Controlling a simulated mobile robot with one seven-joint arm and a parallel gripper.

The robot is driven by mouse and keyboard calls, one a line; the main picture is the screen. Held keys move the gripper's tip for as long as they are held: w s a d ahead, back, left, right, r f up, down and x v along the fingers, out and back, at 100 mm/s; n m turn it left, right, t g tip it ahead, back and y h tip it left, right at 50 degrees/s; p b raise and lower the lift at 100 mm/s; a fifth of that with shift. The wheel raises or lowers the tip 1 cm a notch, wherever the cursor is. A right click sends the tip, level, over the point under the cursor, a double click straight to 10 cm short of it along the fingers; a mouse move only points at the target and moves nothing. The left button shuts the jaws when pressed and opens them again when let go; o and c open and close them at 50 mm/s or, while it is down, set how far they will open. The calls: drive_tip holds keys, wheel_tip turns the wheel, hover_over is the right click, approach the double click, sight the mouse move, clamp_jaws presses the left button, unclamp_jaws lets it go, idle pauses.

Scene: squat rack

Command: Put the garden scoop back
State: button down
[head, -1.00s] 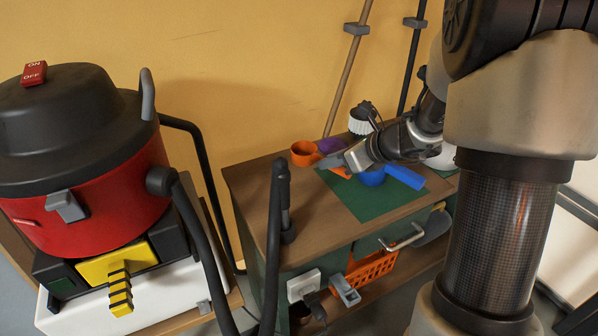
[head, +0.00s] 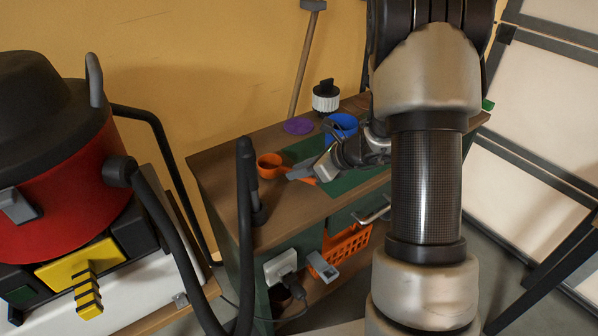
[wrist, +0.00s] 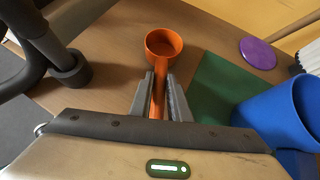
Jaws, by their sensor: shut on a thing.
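The orange scoop (head: 268,163) has a round open cup and a straight handle. My gripper (head: 297,174) is shut on its handle. In the wrist view, the scoop (wrist: 163,45) points away from me, its handle between the two fingers (wrist: 160,85). The cup is over bare wood left of the green mat (wrist: 218,92). I cannot tell whether it touches the cabinet top. A blue cup-like thing (head: 341,124) stands behind my gripper; it is also at the right of the wrist view (wrist: 275,115).
The wooden top (head: 225,180) also bears a purple disc (head: 297,126) and a white-and-black brush (head: 325,97). A black hose (head: 247,200) rises at the front left, beside a red vacuum (head: 60,190). An orange basket (head: 345,250) is below.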

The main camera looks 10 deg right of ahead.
drive_tip(key=shift+f, duration=0.15)
drive_tip(key=c, duration=1.7)
unclamp_jaws()
drive_tip(key=shift+o, duration=0.2)
